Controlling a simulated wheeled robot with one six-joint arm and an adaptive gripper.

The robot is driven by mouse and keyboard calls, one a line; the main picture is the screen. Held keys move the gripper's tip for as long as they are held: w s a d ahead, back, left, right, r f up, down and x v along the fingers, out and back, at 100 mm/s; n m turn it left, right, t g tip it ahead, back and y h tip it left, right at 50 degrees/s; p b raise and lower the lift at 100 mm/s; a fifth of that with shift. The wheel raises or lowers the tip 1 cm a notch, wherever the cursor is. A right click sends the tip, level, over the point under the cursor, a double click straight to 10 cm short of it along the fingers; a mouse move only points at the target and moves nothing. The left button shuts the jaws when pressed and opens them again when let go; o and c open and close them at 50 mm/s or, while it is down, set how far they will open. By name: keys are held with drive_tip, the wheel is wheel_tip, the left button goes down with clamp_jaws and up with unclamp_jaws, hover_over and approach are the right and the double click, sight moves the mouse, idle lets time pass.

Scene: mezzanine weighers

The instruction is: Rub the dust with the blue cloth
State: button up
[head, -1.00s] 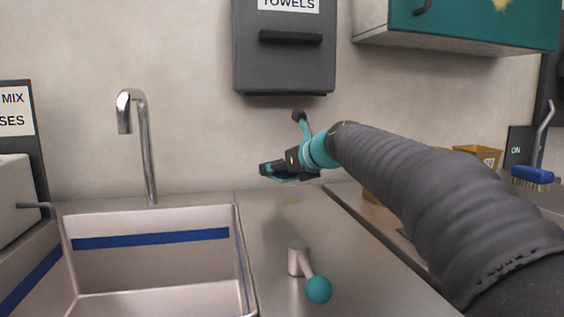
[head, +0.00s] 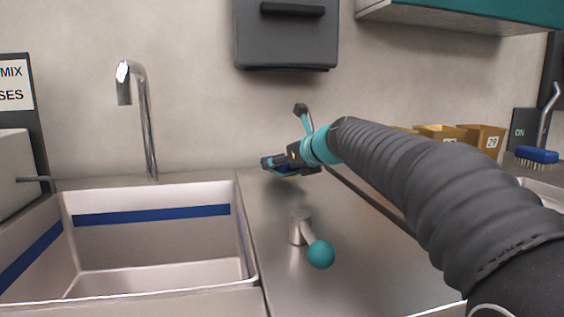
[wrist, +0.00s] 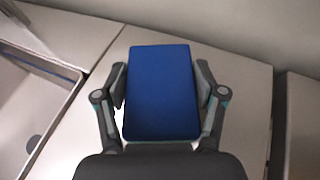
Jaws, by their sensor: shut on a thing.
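My gripper (head: 268,163) is shut on the blue cloth (wrist: 162,92), a flat, folded rectangular pad between the two fingers in the wrist view. Only a thin blue edge of the cloth shows under the gripper in the head view (head: 287,173). The gripper is low over the far part of the steel counter (head: 262,215), right of the sink. I cannot tell whether the cloth touches the counter. No dust shows now; the spot where a yellowish patch lay is covered by the gripper and cloth.
The sink (head: 150,290) with a tap (head: 147,120) is at left. A lever with a teal knob (head: 320,254) stands on the counter in front. A dark towel dispenser (head: 286,40) hangs above. Yellow bins (head: 480,136) and a blue brush (head: 537,157) are at right.

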sight(296, 177)
drive_tip(key=shift+f+b, duration=0.65)
drive_tip(key=shift+f, duration=0.35)
idle(0.3)
drive_tip(key=shift+w+d, duration=0.3)
drive_tip(key=shift+d, duration=0.7)
drive_tip(key=shift+w+d, duration=0.25)
drive_tip(key=shift+d, duration=0.7)
drive_tip(key=shift+p, duration=0.45)
drive_tip(key=shift+a, duration=0.15)
drive_tip(key=shift+s+a+p, duration=0.3)
drive_tip(key=shift+a+p, duration=0.15)
drive_tip(key=shift+a, duration=0.5)
drive_tip(key=shift+s+a+p, duration=0.25)
drive_tip(key=shift+a+p, duration=0.2)
drive_tip(key=shift+a, duration=0.45)
